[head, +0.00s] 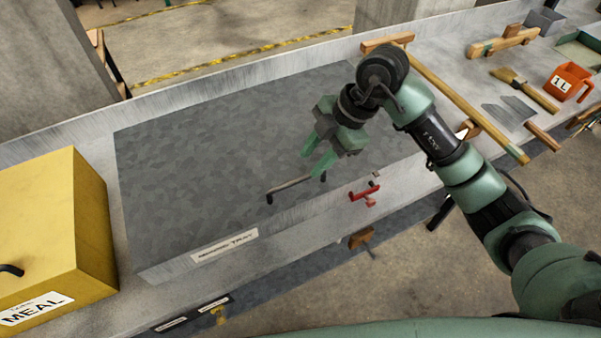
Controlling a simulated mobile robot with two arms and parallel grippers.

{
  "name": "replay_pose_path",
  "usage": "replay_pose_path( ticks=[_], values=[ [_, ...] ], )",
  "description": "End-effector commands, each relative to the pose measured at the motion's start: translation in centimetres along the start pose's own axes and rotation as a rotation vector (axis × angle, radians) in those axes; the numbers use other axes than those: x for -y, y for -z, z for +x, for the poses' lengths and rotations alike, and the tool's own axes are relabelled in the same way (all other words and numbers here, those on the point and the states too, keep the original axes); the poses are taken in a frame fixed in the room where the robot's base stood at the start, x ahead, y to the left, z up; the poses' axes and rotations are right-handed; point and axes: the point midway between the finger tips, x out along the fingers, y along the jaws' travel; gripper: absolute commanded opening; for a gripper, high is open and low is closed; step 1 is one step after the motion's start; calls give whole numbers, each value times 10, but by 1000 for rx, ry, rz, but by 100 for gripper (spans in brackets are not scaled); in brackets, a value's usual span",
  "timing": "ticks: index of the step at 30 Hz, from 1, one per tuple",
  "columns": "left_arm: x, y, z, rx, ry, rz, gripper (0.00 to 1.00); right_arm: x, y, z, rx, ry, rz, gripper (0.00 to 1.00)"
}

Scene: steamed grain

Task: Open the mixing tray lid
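The mixing tray (225,246) is a wide grey metal box on the bench, with a name label on its front. Its mottled grey lid (200,170) lies flat and closed over it. A dark bar handle (290,187) sits at the lid's front edge. My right gripper (316,168) is just above and behind the handle, with its green fingers apart and pointing down. Nothing shows between the fingers. I cannot tell whether a finger touches the handle. My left gripper is not in view.
A red latch-like part (364,192) sits on the front right of the tray. A yellow meal box (55,230) stands at the left. A long wooden pole (465,105), a brush (525,90) and an orange measuring jug (569,82) lie to the right.

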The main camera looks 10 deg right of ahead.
Motion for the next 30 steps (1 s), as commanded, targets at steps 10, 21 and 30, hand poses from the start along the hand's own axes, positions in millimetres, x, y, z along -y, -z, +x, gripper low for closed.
replay_pose_path(
  ticks=[10, 21, 30],
  values=[
    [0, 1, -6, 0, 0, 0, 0, 1, 2, 54, -7, 3, -3, 34],
    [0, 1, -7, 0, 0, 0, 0, 1, 2, 67, -6, 0, -4, 34],
    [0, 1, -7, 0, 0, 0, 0, 1, 2, 67, -6, 0, -4, 0]
  ],
)
